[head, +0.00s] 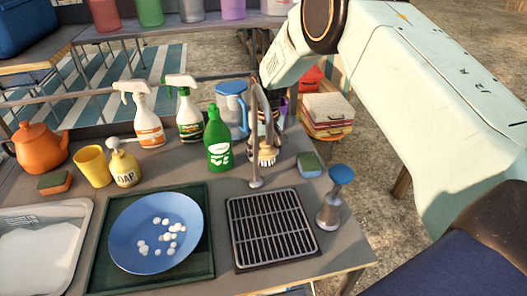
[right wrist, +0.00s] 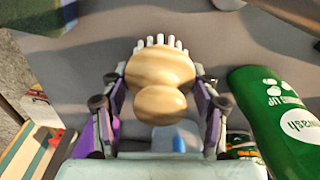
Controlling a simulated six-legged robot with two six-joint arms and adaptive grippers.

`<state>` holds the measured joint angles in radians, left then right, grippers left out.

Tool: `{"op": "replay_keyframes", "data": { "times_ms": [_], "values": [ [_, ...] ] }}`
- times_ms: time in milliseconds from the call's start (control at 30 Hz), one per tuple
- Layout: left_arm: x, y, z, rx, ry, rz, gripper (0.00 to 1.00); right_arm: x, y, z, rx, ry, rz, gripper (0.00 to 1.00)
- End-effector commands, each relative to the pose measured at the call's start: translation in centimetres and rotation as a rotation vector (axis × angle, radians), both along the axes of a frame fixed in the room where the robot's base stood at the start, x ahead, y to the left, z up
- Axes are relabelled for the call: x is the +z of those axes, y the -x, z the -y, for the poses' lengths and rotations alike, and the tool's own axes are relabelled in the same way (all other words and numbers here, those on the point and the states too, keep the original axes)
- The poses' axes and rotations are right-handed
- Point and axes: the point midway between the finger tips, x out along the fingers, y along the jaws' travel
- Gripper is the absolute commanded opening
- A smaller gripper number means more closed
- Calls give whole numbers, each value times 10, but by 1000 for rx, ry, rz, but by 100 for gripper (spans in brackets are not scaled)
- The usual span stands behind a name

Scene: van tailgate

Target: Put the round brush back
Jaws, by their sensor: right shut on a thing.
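The round brush (right wrist: 160,70) has a rounded pale wooden head, a wooden knob and white bristles. My right gripper (right wrist: 160,90) is shut on it, with one finger on each side of the wood. In the head view the brush (head: 266,153) hangs bristles down behind the grey tap (head: 256,182), near the back edge of the counter. My right gripper (head: 263,128) shows above it, partly hidden by the tap. I cannot tell whether the bristles touch the counter. My left gripper is not in view.
A green bottle (head: 217,140) and a blue-lidded jug (head: 232,105) stand close left of the brush. A sponge (head: 309,164) lies to the right. A grey stand with a blue top (head: 341,175) is at front right. The drain grate (head: 270,228) is empty.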

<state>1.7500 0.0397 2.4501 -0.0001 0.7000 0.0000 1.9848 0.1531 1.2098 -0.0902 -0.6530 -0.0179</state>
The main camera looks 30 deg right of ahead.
Motion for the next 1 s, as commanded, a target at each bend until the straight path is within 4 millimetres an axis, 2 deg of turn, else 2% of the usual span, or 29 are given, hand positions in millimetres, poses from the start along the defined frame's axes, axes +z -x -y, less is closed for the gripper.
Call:
{"op": "replay_keyframes", "data": {
  "times_ms": [367,400,600,667,1000],
  "values": [
    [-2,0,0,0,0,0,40,-7,-2,-1,0,0,2,32],
    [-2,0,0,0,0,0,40,-8,-2,-1,0,0,2,62],
    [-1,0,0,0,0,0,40,-7,-2,-1,0,0,2,79],
    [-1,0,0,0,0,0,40,-7,-2,-1,0,0,2,84],
    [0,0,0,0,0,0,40,-5,-2,-1,0,0,2,84]
  ]
}}
